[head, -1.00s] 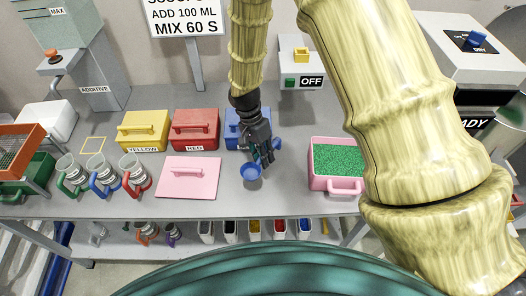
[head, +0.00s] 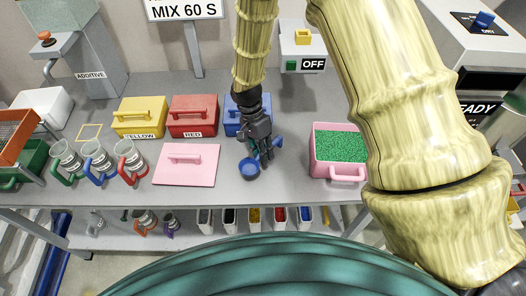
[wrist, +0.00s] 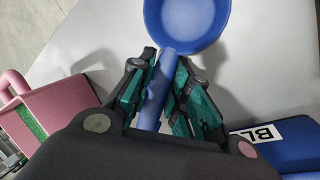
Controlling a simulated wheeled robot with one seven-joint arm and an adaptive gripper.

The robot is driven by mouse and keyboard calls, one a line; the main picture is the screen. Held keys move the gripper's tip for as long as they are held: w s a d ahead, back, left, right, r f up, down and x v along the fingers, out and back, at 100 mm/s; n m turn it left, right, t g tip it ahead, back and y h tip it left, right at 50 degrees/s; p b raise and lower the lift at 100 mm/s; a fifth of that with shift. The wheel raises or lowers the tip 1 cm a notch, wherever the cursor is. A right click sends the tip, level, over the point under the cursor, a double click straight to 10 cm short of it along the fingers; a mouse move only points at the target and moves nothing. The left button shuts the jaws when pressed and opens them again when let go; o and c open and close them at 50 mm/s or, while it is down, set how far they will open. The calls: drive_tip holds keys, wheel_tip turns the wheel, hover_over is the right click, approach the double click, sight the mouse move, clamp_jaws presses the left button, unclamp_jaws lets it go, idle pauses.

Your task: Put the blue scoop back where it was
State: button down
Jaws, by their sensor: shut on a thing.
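The blue scoop (head: 249,168) has a round bowl and a short handle. My gripper (head: 262,154) is above the table in front of the blue box (head: 234,113), and its fingers are shut on the scoop's handle. In the wrist view the handle runs between the teal finger pads of my gripper (wrist: 163,95), and the scoop's bowl (wrist: 187,22) sticks out beyond them. Whether the scoop touches the table is hard to tell. The blue box, partly hidden behind my arm, also shows its label in the wrist view (wrist: 285,150).
A pink bin (head: 318,165) of green granules stands right of my gripper. A pink lid (head: 186,178) lies to the left. Red (head: 193,108) and yellow (head: 139,112) lidded boxes stand behind it. Several jugs (head: 98,160) line the left. An outlined square (head: 89,132) is empty.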

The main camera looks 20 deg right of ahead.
drive_tip(key=shift+f, duration=0.55)
drive_tip(key=shift+f+b, duration=0.5)
drive_tip(key=shift+f, duration=0.15)
idle(0.4)
drive_tip(key=c, duration=1.3)
unclamp_jaws()
drive_tip(key=shift+r, duration=0.1)
drive_tip(key=v, duration=1.1)
drive_tip(key=shift+w+r, duration=0.15)
drive_tip(key=shift+r, duration=0.2)
